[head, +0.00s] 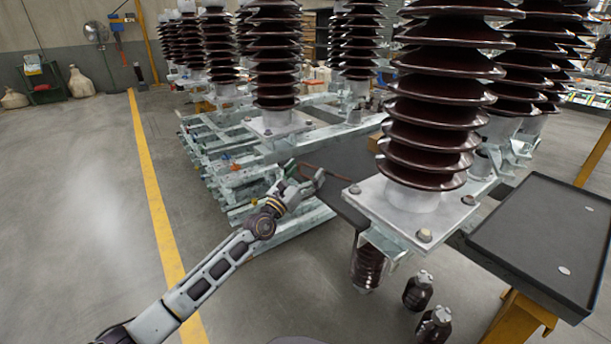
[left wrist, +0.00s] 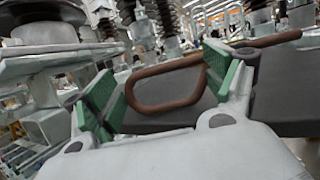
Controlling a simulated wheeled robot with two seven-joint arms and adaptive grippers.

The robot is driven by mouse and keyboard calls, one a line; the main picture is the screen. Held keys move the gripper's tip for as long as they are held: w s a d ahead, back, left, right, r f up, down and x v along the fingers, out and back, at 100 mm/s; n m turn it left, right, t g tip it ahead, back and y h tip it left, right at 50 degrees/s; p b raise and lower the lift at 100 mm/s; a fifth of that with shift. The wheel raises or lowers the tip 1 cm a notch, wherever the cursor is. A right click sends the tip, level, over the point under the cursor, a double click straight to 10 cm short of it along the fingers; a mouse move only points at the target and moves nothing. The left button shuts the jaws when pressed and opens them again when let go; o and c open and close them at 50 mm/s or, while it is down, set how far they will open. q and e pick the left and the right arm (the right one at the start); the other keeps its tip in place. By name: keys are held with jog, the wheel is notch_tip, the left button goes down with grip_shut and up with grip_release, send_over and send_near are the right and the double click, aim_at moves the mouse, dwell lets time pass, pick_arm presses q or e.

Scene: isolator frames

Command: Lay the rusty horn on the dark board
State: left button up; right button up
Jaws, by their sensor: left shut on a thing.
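The rusty horn (head: 334,174) is a thin brown bent rod. In the left wrist view its rounded loop (left wrist: 137,92) shows between and beyond the green finger pads, and its straight part runs off to the right. My left gripper (head: 309,184) is shut on the horn, which also shows in the wrist view between its fingers (left wrist: 165,95). The dark board (head: 346,158) is a flat dark grey surface behind the gripper. It also shows behind the horn in the left wrist view (left wrist: 170,116). I cannot tell whether the horn touches the board. My right gripper is not in view.
A big brown ribbed insulator (head: 437,100) on a pale metal base stands right of the gripper. A dark tray (head: 545,235) lies at the far right. Galvanised beams (head: 240,185) are stacked behind and left. Open floor (head: 80,200) lies left.

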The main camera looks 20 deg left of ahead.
pick_arm(q)
jog(key=shift+f, duration=0.1)
dwell(0.3)
jog(key=o, duration=1)
jog(key=shift+o, duration=0.5)
jog(key=shift+r, duration=0.2)
jog(key=v, duration=1.2)
jog(key=shift+f, duration=0.15)
